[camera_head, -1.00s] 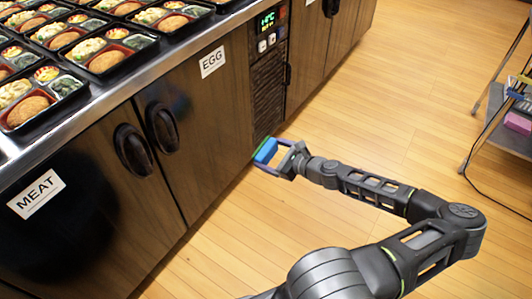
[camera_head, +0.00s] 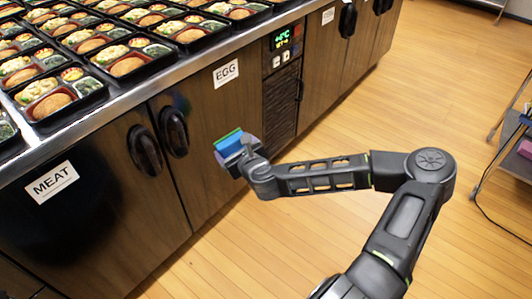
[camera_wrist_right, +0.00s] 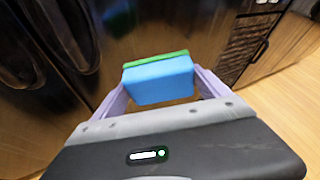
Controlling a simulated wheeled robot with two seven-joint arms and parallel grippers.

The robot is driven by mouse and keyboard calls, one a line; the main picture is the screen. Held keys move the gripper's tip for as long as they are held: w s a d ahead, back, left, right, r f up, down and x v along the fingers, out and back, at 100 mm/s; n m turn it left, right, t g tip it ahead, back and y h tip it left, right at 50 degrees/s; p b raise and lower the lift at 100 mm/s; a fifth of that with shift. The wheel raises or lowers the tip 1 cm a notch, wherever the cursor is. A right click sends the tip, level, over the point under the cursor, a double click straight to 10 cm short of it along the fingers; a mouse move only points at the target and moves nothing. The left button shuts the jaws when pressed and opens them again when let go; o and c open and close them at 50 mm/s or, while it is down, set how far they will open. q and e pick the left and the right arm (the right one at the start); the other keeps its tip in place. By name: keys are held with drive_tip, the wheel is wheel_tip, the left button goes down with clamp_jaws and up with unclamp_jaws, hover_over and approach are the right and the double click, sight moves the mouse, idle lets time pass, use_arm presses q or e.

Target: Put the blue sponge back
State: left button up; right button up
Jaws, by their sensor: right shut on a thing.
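The blue sponge (camera_head: 229,145) has a green layer on one face. My right gripper (camera_head: 236,150) is shut on it and holds it up in front of the dark cabinet doors, below the EGG label. In the right wrist view the sponge (camera_wrist_right: 158,82) sits between the two pale fingers of the gripper (camera_wrist_right: 160,88), with its green layer on the far side. My left gripper is in no view.
A counter (camera_head: 150,82) with rows of bento trays (camera_head: 88,88) stands above cabinets labelled MEAT and EGG. A rack (camera_head: 508,158) with a pink thing on it stands at the right edge. The wooden floor between is clear.

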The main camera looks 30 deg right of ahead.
sight(219, 150)
drive_tip(key=shift+n+y, duration=0.4)
drive_tip(key=a+r, duration=0.1)
drive_tip(key=a+r+p, duration=0.1)
drive_tip(key=a+r, duration=0.2)
drive_tip(key=shift+w+a+r, duration=0.2)
drive_tip(key=shift+w+a, duration=0.05)
drive_tip(key=shift+a, duration=0.1)
drive_tip(key=a+r+p, duration=0.3)
drive_tip(key=r+p, duration=0.6)
drive_tip(key=p, duration=0.1)
drive_tip(key=s+a+r+n+y+p, duration=0.1)
drive_tip(key=a+r+p, duration=0.3)
drive_tip(key=r+p, duration=0.4)
drive_tip(key=shift+r+p, duration=0.4)
drive_tip(key=shift+p, duration=0.5)
drive_tip(key=shift+s, duration=0.1)
